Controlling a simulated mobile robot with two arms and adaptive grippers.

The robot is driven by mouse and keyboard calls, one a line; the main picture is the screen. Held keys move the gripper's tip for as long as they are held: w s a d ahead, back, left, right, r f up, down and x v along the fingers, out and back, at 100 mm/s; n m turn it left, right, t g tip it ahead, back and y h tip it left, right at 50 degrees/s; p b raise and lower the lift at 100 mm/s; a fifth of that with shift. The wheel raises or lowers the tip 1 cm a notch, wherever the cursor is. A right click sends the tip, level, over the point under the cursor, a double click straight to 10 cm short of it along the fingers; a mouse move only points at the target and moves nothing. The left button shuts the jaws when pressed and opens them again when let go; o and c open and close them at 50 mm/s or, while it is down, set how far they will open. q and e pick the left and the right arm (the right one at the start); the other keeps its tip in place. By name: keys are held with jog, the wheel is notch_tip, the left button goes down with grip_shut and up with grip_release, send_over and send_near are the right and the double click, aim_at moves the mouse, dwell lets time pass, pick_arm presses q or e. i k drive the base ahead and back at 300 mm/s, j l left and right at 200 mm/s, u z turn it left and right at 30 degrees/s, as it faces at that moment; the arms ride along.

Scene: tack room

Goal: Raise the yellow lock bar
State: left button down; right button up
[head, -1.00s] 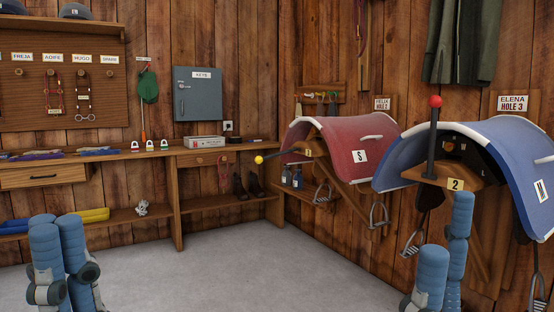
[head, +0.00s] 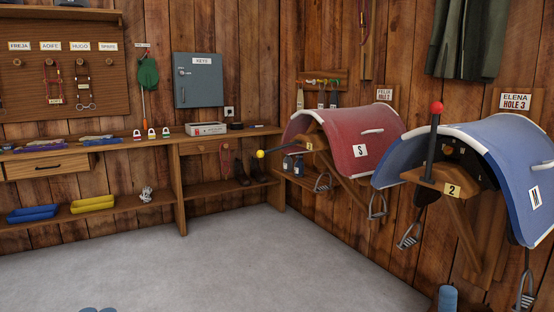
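The yellow lock bar (head: 260,154) is a dark bar with a yellow ball at its end. It sticks out to the left, roughly level, from the wooden rack under the red saddle pad (head: 340,137) marked S. A second dark bar with a red ball (head: 436,107) stands upright on the rack with the number 2 plate (head: 452,190), in front of the blue saddle pad (head: 510,150). Neither gripper is in view. Only small blue parts of my arms show at the bottom edge, well away from both bars.
A wooden bench (head: 110,150) runs along the back wall with padlocks and a box on it. Blue and yellow trays (head: 92,204) sit on its lower shelf. Stirrups (head: 377,205) hang below the racks. The grey floor (head: 230,265) in front is clear.

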aim_at(260, 154)
jog(key=i+z, duration=0.15)
jog(key=z, duration=0.25)
jog(key=i+j+z, duration=0.15)
jog(key=z, duration=0.25)
jog(key=i+j+z, duration=0.15)
jog(key=i+j, duration=0.4)
jog(key=i+j+z, duration=0.15)
jog(key=i+j, duration=0.35)
jog(key=i+j+z, duration=0.15)
jog(key=i+j, duration=0.3)
jog(key=j, duration=0.3)
